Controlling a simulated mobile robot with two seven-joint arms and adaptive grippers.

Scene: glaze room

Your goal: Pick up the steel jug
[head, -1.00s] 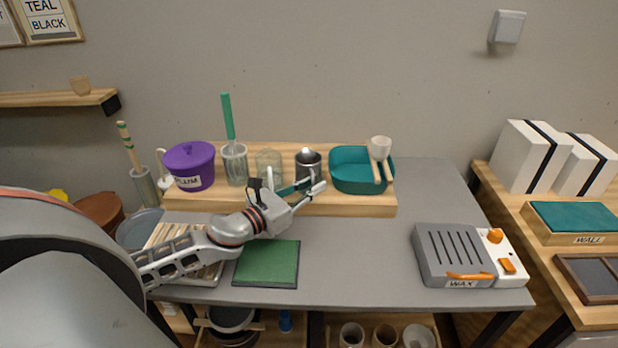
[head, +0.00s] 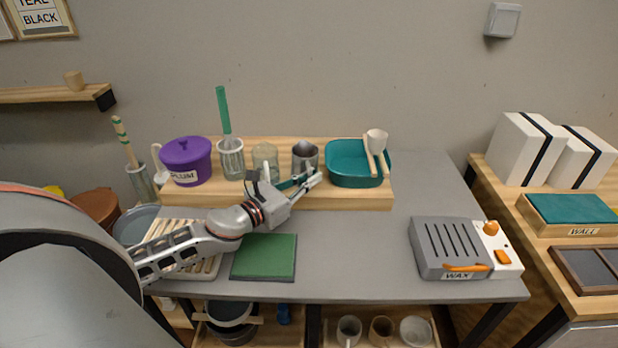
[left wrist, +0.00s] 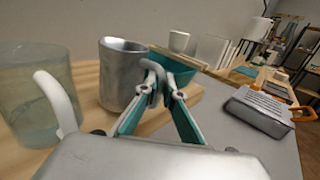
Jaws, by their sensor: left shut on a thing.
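The steel jug (head: 305,156) stands upright on the wooden riser, between a glass jar and a teal basin. In the left wrist view the jug (left wrist: 122,76) is a grey metal vessel, and its curved handle (left wrist: 151,72) reaches toward my fingertips. My left gripper (head: 312,181) is at the jug's front side. In the left wrist view its teal-lined fingers (left wrist: 165,92) are closed together on the handle. The jug's base seems to rest on the wood. My right gripper is not in view.
The glass jar (head: 265,158) with a white handle stands close left of the jug. The teal basin (head: 345,176) holding a white ladle (head: 377,139) is close right. The purple pot (head: 186,163) is farther left. The grey table is clear between the green mat (head: 264,257) and the wax warmer (head: 440,255).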

